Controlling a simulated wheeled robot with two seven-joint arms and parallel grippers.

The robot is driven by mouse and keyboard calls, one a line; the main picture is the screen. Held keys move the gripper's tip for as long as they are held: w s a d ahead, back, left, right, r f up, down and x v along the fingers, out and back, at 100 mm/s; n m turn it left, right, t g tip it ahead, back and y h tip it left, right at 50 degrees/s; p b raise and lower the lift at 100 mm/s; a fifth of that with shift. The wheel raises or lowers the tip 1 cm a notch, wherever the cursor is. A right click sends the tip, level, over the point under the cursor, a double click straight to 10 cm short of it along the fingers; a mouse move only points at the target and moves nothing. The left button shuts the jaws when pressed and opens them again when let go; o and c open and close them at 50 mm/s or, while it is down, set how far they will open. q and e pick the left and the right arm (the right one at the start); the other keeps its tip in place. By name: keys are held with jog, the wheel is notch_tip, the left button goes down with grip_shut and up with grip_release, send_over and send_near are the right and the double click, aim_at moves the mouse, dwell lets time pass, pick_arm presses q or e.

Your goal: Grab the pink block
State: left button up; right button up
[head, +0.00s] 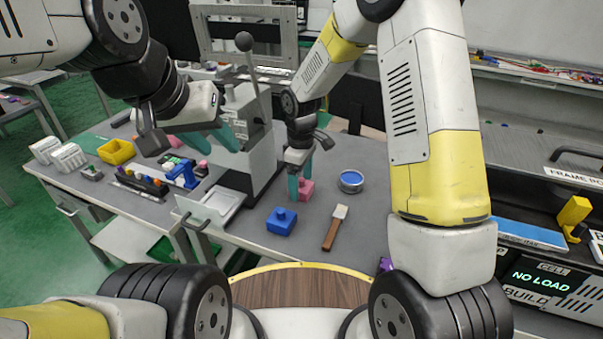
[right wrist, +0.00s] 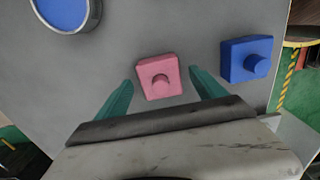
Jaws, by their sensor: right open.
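In the right wrist view the pink block (right wrist: 160,77) lies between and just ahead of the two teal fingertips. My right gripper (head: 304,186) is open around that spot, pointing down, and it also shows in the right wrist view (right wrist: 162,82). My left gripper (head: 187,142) is up at the left, over the table near the lever fixture. Its teal fingers look apart, with nothing seen between them.
A blue block (head: 281,221) sits close to the pink one and a round tin with blue inside (head: 351,181) stands to its right. A wooden-handled tool (head: 334,229) lies nearby. The lever fixture (head: 247,130) stands left. A yellow bin (head: 116,151) is farther left.

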jog(key=shift+f, duration=0.45)
jog(key=shift+c, duration=0.2)
jog(key=c, duration=1.7)
